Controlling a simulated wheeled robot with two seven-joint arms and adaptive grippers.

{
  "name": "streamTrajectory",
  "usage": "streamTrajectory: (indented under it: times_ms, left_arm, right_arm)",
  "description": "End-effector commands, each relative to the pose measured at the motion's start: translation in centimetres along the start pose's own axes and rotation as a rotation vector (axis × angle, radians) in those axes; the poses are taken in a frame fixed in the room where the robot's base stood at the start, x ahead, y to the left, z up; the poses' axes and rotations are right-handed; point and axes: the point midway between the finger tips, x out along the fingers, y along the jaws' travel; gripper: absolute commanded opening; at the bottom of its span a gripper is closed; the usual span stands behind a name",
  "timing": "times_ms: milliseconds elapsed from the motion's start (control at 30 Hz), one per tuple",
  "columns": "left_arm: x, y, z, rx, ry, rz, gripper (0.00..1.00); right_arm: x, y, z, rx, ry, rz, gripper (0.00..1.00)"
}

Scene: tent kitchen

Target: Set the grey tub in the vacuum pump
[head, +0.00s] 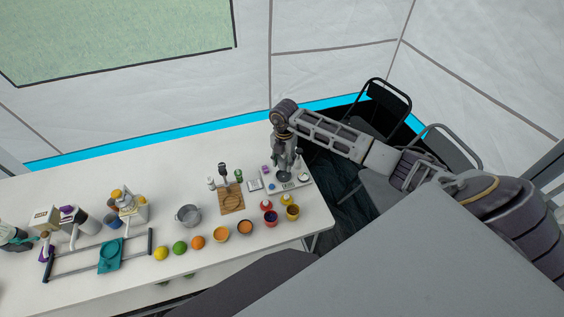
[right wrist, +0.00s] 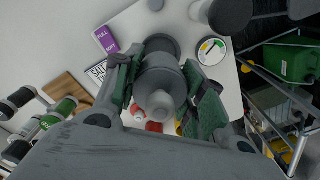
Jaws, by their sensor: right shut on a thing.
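My right gripper (head: 287,163) reaches down from the right over the far right part of the white table. It is shut on a grey round piece with a knob-like end (right wrist: 160,92), which I take for the grey tub; the green finger pads press it from both sides in the right wrist view. The vacuum pump, a white base (head: 300,186) with a round gauge (right wrist: 212,51), lies just below the gripper. The held piece shows over the base; I cannot tell whether it touches it. My left gripper is not in view.
A wooden board (head: 231,202) with dark-topped bottles stands left of the pump. A purple box (head: 265,169) is close beside it. Red and yellow jars (head: 292,211) stand in front. A metal pot (head: 188,215) and fruit lie further left. Folding chairs (head: 381,104) stand behind the table's right end.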

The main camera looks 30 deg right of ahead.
Motion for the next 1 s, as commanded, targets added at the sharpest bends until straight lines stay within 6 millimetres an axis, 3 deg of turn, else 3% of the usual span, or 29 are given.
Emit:
streamTrajectory:
  times_ms: [467,1000]
  left_arm:
    - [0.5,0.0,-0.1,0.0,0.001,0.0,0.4]
    - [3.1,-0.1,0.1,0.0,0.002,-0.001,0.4]
  right_arm:
    - [0.6,0.0,0.0,0.0,0.0,0.0,0.27]
    - [4.3,0.0,-0.1,-0.001,0.001,0.0,0.27]
